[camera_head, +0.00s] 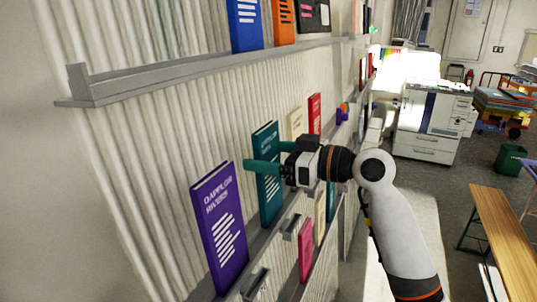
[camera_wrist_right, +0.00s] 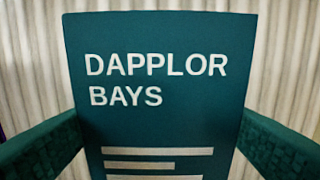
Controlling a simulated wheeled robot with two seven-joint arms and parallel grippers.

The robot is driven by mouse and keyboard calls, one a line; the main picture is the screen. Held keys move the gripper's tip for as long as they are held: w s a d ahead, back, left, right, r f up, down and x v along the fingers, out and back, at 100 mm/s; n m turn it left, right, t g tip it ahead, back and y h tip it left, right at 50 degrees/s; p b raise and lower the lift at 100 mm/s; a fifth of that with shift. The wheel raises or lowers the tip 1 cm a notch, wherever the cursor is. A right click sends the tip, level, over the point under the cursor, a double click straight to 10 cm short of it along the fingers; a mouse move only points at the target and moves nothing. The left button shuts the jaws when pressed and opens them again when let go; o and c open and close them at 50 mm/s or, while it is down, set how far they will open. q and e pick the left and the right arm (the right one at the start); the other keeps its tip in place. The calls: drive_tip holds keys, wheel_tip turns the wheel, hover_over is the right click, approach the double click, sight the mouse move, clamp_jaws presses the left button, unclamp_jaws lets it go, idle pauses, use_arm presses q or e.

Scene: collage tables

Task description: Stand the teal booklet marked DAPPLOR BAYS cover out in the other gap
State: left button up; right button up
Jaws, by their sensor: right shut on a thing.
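The teal booklet marked DAPPLOR BAYS (camera_head: 269,203) stands upright, cover out, at the lower wall ledge, just right of the purple booklet. In the right wrist view the booklet (camera_wrist_right: 160,110) fills the middle, its title level and readable. My right gripper (camera_head: 262,157) is shut on it, with one teal finger at each side edge. Whether its bottom edge touches the ledge is hard to tell. My left gripper is not in view.
A purple booklet marked DAPPLOR RIVERS (camera_head: 219,229) stands on the lower ledge. Cream (camera_head: 296,123) and red (camera_head: 314,114) booklets stand farther along. A pink booklet (camera_head: 305,249) is lower down. The upper ledge (camera_head: 200,68) holds blue and orange booklets. A wooden bench (camera_head: 505,240) is at right.

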drive_tip(key=shift+f, duration=0.1)
idle(0.3)
drive_tip(key=shift+f+b, duration=0.4)
drive_tip(key=shift+b, duration=0.05)
drive_tip(key=o, duration=1.1)
drive_tip(key=shift+c, duration=0.2)
drive_tip(key=shift+d, duration=0.1)
